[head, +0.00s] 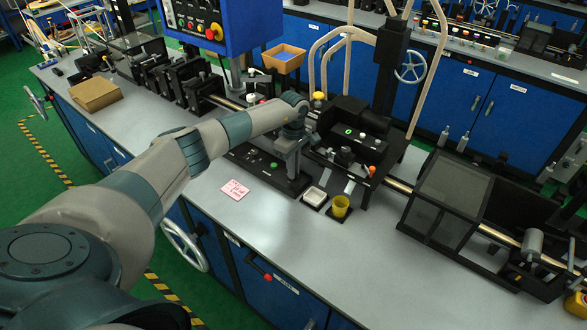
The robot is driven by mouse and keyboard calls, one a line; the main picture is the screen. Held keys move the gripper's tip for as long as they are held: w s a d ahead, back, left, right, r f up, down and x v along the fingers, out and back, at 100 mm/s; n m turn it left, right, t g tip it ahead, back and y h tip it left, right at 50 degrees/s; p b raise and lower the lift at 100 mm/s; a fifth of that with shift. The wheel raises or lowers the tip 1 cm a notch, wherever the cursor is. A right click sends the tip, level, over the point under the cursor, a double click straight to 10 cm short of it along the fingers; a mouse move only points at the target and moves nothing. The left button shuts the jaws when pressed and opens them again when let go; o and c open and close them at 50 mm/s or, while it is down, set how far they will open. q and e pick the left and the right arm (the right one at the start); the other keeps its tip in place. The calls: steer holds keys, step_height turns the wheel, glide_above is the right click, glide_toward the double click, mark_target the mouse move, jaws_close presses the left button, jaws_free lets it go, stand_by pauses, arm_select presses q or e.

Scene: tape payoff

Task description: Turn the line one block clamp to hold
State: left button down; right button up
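My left arm reaches in from the left over the bench, and its gripper (292,160) points down above a low black panel (268,170) with a green button. The fingers are small and dark here, so I cannot tell whether they are open or shut, or whether they touch anything. My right gripper is out of view.
A yellow cup (340,206) and a small white tray (314,196) stand at the block's front. A pink note (234,190) lies on the grey bench (300,240). A dark guard box (447,195) stands right. A blue control panel (210,18) overhangs the back. The front bench is clear.

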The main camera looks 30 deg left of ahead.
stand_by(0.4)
arm_select(q)
steer(key=n+b, duration=0.3)
steer(key=shift+f+n, duration=0.15)
steer(key=shift+n, duration=0.25)
steer(key=n+b, duration=0.3)
steer(key=n, duration=0.2)
steer(key=shift+b, duration=0.35)
steer(key=n+b, duration=0.1)
steer(key=n, duration=0.4)
steer(key=shift+b, duration=0.4)
steer(key=n+b, duration=0.1)
steer(key=n, duration=0.3)
steer(key=shift+r, duration=0.2)
steer(key=shift+n, duration=0.3)
steer(key=c, duration=1.8)
jaws_free()
steer(key=shift+c, duration=0.2)
